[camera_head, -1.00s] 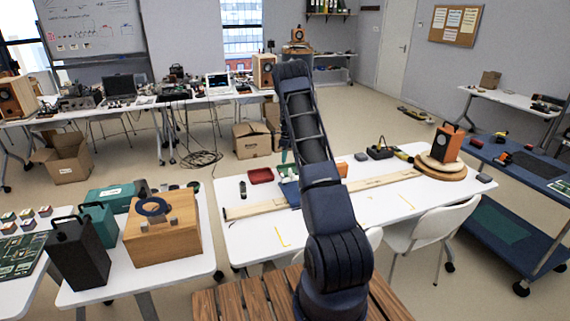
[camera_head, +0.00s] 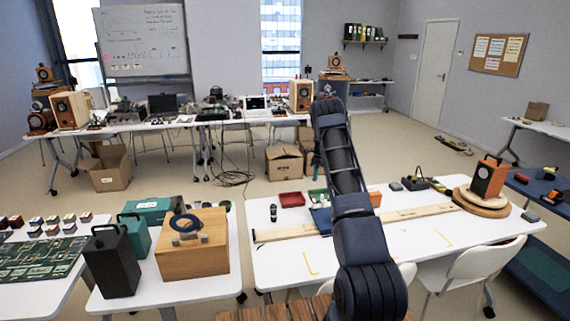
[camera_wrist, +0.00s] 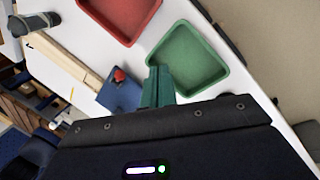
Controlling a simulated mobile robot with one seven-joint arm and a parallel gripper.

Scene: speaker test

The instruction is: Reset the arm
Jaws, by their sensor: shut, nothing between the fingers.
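My arm (camera_head: 345,180) rises from the bottom of the head view, in front of the white middle table (camera_head: 280,262). In the wrist view my gripper (camera_wrist: 159,72) shows as two green fingers pressed together, with nothing between them. The fingers point over the table and overlap the near edge of a green tray (camera_wrist: 188,60) in the picture. I cannot tell the height above it. In the head view my fingers are hidden or too small to make out.
A red tray (camera_wrist: 122,12) and a blue tray (camera_wrist: 120,94) lie near the green one. A long wooden strip (camera_head: 288,233) crosses the table. An orange speaker (camera_head: 488,178) stands on round boards at right. A wooden box (camera_head: 190,255) sits on the left table. White chairs stand in front.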

